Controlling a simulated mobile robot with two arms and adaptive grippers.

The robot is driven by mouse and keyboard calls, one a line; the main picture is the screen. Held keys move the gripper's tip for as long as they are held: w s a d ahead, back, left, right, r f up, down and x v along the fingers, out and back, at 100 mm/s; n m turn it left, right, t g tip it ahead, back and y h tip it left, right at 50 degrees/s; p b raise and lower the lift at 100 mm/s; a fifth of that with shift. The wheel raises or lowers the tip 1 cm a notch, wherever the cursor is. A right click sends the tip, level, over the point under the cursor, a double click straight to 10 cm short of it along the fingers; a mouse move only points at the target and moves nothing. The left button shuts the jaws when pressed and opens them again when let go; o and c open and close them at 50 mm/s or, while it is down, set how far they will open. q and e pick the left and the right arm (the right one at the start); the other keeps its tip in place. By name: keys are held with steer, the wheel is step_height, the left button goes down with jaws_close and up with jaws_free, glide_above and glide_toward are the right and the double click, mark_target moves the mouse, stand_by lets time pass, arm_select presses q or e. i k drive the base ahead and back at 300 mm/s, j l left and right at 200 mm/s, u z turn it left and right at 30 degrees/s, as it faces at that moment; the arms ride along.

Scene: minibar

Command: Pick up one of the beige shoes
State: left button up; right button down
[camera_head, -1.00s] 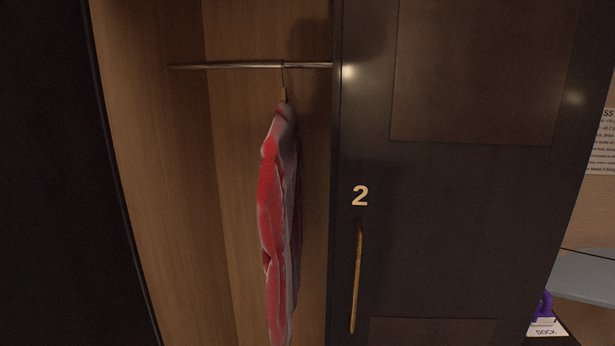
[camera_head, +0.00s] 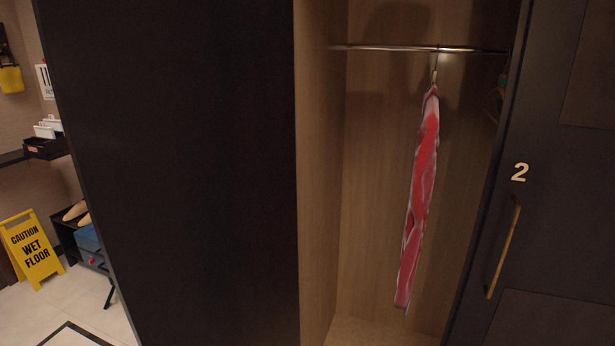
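The beige shoes (camera_head: 76,212) show small at the far left, past the dark wardrobe panel. They seem to rest on a low black rack (camera_head: 62,232), tilted, and are partly cut off by the panel's edge. Neither of my grippers is in view.
A dark wardrobe panel (camera_head: 190,170) fills the left middle. To its right is an open wardrobe with a red garment (camera_head: 420,190) on a rail (camera_head: 400,47), then door 2 (camera_head: 560,200). A yellow wet floor sign (camera_head: 33,250) stands beside the rack. A blue item (camera_head: 88,238) sits by the shoes.

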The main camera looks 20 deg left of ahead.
mark_target(79, 209)
steer(key=j+u, duration=0.2)
steer(key=j, duration=0.75)
steer(key=j+u, duration=0.2)
steer(key=j, duration=0.75)
steer(key=j+u, duration=0.2)
steer(key=j, duration=0.75)
steer(key=i+j+u, duration=0.15)
steer(key=i+j, duration=0.3)
steer(key=i+j+u, duration=0.2)
steer(key=i+j, duration=0.15)
steer(key=i, duration=0.15)
steer(key=i+j+u, duration=0.15)
steer(key=i+j, duration=0.15)
steer(key=i, duration=0.25)
steer(key=i+j+u, duration=0.15)
steer(key=i, duration=0.4)
steer(key=j, duration=0.1)
